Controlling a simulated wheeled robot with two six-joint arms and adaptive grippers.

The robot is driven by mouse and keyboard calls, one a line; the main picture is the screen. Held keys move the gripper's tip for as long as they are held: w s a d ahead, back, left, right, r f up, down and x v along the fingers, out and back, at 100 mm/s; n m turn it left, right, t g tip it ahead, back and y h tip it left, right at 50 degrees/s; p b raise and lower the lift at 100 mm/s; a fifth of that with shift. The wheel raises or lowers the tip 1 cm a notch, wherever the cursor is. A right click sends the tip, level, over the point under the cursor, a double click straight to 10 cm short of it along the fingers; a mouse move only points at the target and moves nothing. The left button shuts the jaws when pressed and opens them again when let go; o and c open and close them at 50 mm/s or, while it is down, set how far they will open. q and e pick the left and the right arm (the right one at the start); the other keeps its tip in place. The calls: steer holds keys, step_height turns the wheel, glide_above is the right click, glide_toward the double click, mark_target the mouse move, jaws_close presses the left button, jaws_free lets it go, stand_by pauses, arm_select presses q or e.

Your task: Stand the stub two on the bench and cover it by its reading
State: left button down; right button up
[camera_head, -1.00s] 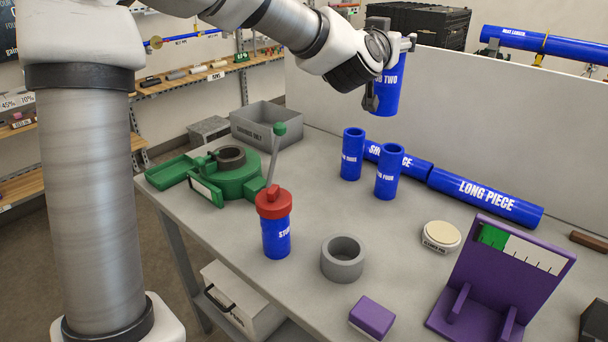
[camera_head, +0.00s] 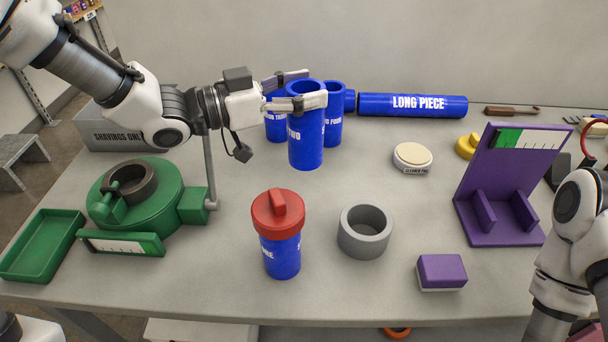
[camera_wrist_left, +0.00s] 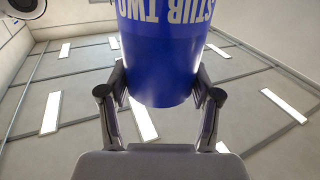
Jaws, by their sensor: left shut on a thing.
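The blue stub two (camera_head: 305,140) is upright in my left gripper (camera_head: 296,90), which is shut around its upper part. It also shows close up in the left wrist view (camera_wrist_left: 165,60), label inverted. I cannot tell whether its base touches the bench (camera_head: 350,290). Two other blue stubs stand behind it, stub four (camera_head: 335,115) and another (camera_head: 275,125), partly hidden. Nearer the front, a blue stub (camera_head: 280,255) wears a red cap (camera_head: 277,212). A purple stand (camera_head: 500,190) with a green and white scale is at the right. My right gripper is out of view.
A grey ring (camera_head: 365,232) and purple block (camera_head: 441,271) lie at front centre. A green machine (camera_head: 135,205) with a lever and tray (camera_head: 40,245) fills the left. The long piece (camera_head: 413,105), cleaner pad (camera_head: 413,158) and yellow item (camera_head: 467,146) are behind. My right arm is at lower right.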

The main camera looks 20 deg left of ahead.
mark_target(289, 145)
arm_select(q)
step_height(289, 145, down, 10)
steer(key=shift+a+r+b, duration=0.1)
steer(key=shift+b, duration=0.25)
steer(key=shift+s, duration=0.1)
steer(key=shift+f, duration=0.2)
steer(key=shift+c, duration=1.2)
jaws_free()
